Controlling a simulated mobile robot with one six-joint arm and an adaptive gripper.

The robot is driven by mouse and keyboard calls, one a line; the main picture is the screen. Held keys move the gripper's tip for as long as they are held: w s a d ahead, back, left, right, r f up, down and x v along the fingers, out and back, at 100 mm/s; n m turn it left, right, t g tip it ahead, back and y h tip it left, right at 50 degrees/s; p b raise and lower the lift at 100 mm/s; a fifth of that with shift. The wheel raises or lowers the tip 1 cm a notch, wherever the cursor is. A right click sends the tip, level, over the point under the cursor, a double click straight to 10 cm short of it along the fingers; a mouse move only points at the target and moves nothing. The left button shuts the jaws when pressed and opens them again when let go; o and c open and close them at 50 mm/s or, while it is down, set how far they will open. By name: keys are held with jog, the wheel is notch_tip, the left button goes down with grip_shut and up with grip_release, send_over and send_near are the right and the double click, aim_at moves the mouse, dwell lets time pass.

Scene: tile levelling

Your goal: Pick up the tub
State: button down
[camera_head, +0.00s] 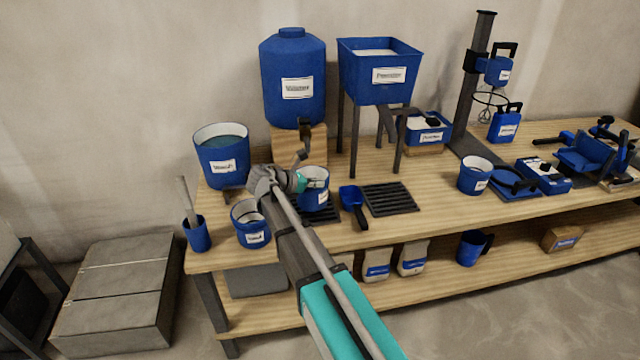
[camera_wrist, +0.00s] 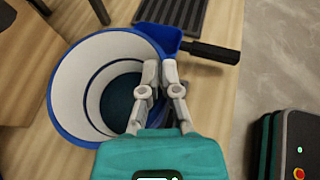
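The blue tub (camera_head: 315,199) with a white inside and a white label stands out at the middle left of the bench, at a dark grate. In the wrist view the tub (camera_wrist: 66,112) fills the left half, with a dark content at its bottom. My gripper (camera_head: 303,181) is at the tub's rim in the head view. In the wrist view my gripper (camera_wrist: 160,66) has its fingers close together at the right wall, with the rim between them. The fingers hide part of that wall. Whether the tub touches the surface below is unclear.
A blue scoop (camera_head: 353,206) lies close to the tub's right, beside a dark grate (camera_head: 390,199). A blue tub (camera_head: 250,233) and a larger bucket (camera_head: 222,168) stand left. A tank (camera_head: 293,85) with a tap rises behind. A hopper (camera_head: 378,75) on legs stands behind right.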

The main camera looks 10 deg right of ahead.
jog(key=s+d+r+p, duration=0.2)
jog(key=s+r+p, duration=0.2)
jog(key=s+r, duration=0.1)
jog(key=s+d+r+p, duration=0.2)
jog(key=s+r+p, duration=0.3)
jog(key=s, duration=0.3)
jog(key=shift+s+d, duration=0.15)
jog(key=shift+d, duration=0.2)
jog(key=shift+r, duration=0.1)
